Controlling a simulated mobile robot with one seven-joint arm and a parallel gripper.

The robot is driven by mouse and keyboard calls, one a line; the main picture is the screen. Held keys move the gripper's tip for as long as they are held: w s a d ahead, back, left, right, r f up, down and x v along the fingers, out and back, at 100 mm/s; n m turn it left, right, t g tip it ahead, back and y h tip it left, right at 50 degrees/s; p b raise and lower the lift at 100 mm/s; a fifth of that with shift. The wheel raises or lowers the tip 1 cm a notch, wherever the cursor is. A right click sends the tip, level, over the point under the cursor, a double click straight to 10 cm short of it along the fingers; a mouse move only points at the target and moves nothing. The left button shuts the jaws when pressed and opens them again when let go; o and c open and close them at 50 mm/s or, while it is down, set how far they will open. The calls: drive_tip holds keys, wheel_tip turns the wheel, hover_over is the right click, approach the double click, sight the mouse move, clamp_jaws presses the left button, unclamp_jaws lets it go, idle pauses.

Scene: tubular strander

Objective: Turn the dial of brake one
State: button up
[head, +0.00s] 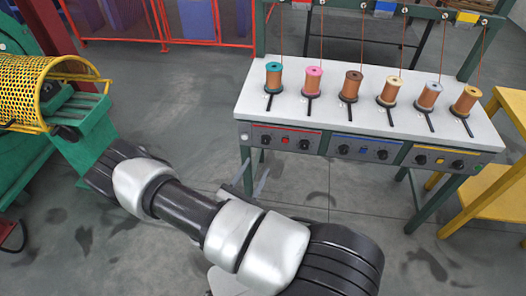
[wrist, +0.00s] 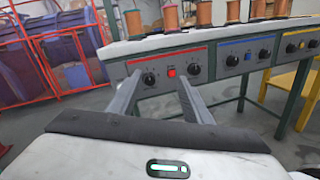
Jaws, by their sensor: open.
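The bench front carries a red-striped panel (head: 285,141) with two black dials and a red button between them. The left dial (head: 266,139) and right dial (head: 304,144) show in the head view. In the wrist view, the left dial (wrist: 148,79), red button (wrist: 171,70) and right dial (wrist: 194,69) lie ahead of my gripper (wrist: 158,80). My gripper is open and empty, apart from the panel. Its fingers frame the left dial and button in that view. In the head view its fingers (head: 246,186) show below the panel. Which dial is brake one, I cannot read.
Blue-striped (head: 364,151) and yellow-striped (head: 440,160) panels with similar dials continue rightward. Several wire spools stand on the white bench top (head: 330,112). A yellow stand (head: 490,190) is at right, a green machine with a yellow mesh guard (head: 50,80) at left. Floor before the bench is clear.

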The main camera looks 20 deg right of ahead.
wheel_tip(320, 180, down, 6)
drive_tip(key=a+n+t+y, duration=0.1)
drive_tip(key=n+t+y, duration=0.1)
drive_tip(key=n+y, duration=0.1)
drive_tip(key=b, duration=0.2)
approach(265, 143)
drive_tip(key=x, duration=0.7)
drive_tip(key=shift+w+d+r, duration=0.1)
drive_tip(key=shift+w+d, duration=0.1)
drive_tip(key=shift+d, duration=0.05)
drive_tip(key=c, duration=1.1)
drive_tip(key=shift+o, duration=0.2)
drive_tip(key=shift+n, duration=0.4)
